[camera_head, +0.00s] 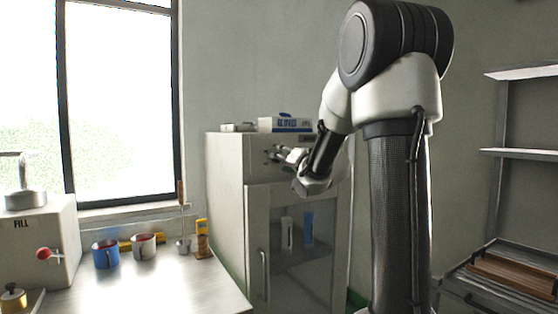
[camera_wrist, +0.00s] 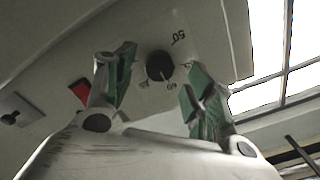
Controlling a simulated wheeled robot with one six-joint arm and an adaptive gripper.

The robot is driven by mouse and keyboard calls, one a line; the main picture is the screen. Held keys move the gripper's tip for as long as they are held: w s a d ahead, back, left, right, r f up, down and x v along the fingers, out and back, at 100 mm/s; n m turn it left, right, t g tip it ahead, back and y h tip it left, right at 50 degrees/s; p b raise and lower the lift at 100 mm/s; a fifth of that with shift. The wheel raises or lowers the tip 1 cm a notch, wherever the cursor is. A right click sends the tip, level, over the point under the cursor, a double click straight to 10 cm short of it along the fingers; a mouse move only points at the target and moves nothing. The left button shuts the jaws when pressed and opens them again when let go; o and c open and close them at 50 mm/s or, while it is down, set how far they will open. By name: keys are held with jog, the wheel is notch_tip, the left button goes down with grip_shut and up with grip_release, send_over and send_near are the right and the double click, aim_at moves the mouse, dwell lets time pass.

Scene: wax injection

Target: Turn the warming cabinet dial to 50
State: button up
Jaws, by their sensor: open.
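The warming cabinet (camera_head: 225,165) is a pale box with a glass door, standing in the middle of the head view. Its dial (camera_wrist: 159,66) is a round black knob on the front panel in the wrist view, with printed marks around it, among them 50 and 60. A light pointer line shows at the knob's lower right, near the 60. My gripper (camera_wrist: 155,85) is open, with one green-padded finger on each side of the dial. I cannot tell whether either finger touches it. In the head view my gripper (camera_head: 276,154) is at the cabinet's upper front, and the dial is hard to make out.
A glove box (camera_head: 285,124) lies on the cabinet. A red part (camera_wrist: 79,91) sits on the panel beside the dial. Shelves (camera_head: 520,152) stand at right.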

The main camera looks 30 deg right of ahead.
jog(key=w, duration=0.2)
jog(key=shift+w, duration=0.4)
jog(key=c, duration=1)
